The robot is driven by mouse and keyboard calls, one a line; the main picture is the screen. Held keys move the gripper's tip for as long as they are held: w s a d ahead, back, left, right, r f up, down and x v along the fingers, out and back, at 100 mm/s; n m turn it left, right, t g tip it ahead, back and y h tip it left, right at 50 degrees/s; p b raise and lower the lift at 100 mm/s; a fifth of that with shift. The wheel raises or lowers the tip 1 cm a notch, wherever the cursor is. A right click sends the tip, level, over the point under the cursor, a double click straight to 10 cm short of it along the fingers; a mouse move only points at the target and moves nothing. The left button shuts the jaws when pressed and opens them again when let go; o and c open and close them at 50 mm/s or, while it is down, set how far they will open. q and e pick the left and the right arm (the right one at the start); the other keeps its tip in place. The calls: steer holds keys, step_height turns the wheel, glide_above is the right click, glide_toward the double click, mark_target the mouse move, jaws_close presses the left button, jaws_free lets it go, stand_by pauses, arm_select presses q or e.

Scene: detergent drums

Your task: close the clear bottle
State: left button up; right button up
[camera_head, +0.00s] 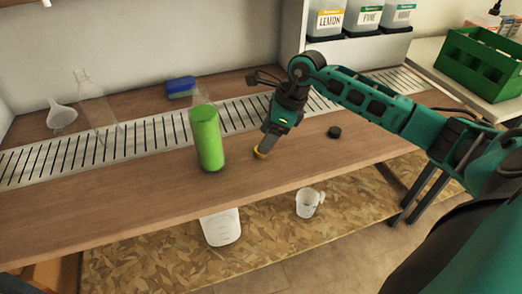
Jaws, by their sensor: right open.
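A clear bottle (96,108) stands upright at the back left of the bench, with no cap visible on its neck. Another clear, see-through shape (200,94) shows behind the green cylinder; I cannot tell what it is. A small black cap (334,132) lies on the wood at the right. My right gripper (261,150) points down just right of the green cylinder, apart from both clear things. It is open. A small yellow-orange piece shows at its tip; I cannot tell whether it is a fingertip or a separate cap. My left gripper is out of view.
A green cylinder (207,138) stands mid-bench. A white funnel (61,115) and blue sponge (181,85) are at the back, along a slotted grate (150,136). Labelled drums (328,20) and a green crate (480,62) are right. Below are a white container (221,228) and cup (307,203).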

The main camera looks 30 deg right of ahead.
steer(key=x, duration=0.4)
steer(key=shift+s+d+f, duration=0.1)
steer(key=shift+d+f, duration=0.05)
steer(key=shift+d, duration=0.15)
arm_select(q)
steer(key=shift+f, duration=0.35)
arm_select(e)
steer(key=c, duration=1.1)
arm_select(q)
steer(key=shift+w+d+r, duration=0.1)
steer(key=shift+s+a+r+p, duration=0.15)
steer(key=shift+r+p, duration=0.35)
steer(key=shift+p, duration=0.15)
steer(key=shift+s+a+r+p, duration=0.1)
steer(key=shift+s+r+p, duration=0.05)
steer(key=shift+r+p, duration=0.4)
arm_select(e)
step_height(320, 180, up, 20)
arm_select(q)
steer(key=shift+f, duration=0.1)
